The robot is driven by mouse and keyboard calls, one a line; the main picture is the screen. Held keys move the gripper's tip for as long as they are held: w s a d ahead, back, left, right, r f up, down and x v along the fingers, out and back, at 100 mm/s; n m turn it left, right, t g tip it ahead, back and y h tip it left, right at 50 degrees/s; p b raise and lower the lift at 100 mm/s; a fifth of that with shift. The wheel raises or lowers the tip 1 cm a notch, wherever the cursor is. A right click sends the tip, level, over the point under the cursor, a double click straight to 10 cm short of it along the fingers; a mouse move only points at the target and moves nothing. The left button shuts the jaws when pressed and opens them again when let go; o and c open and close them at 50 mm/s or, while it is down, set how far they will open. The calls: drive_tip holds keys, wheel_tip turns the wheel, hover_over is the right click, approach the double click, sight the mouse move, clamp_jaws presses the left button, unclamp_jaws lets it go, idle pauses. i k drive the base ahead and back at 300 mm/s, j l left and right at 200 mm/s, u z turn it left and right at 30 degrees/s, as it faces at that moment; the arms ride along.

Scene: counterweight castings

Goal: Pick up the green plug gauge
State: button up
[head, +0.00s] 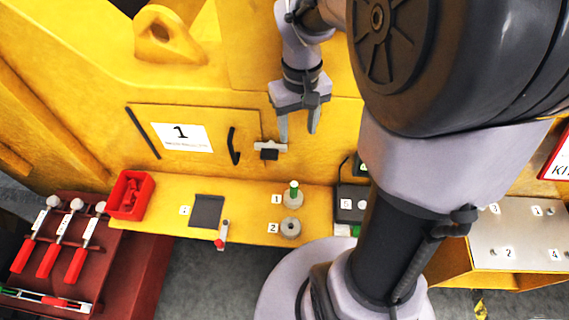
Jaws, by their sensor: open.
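The green plug gauge (294,187) stands upright in a round grey holder (298,201) beside the label "1" on the yellow ledge. My gripper (299,138) is open and empty, fingers pointing down. In the picture it is above the gauge and apart from it, in front of the yellow casting.
A second round holder (291,228) sits just below, beside label "2". A red bin (131,195), a dark pad (207,211) and a red-tipped tool (222,235) lie left on the ledge. A dark box (351,203) stands right. A small bracket (270,150) is on the casting.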

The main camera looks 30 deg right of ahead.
sight(293, 190)
drive_tip(key=k+l+u, duration=0.1)
drive_tip(key=u, duration=0.25)
drive_tip(key=k+l+u, duration=0.1)
drive_tip(key=l+u, duration=0.15)
drive_tip(key=u, duration=0.15)
drive_tip(key=k+l+u, duration=0.15)
drive_tip(key=u, duration=0.2)
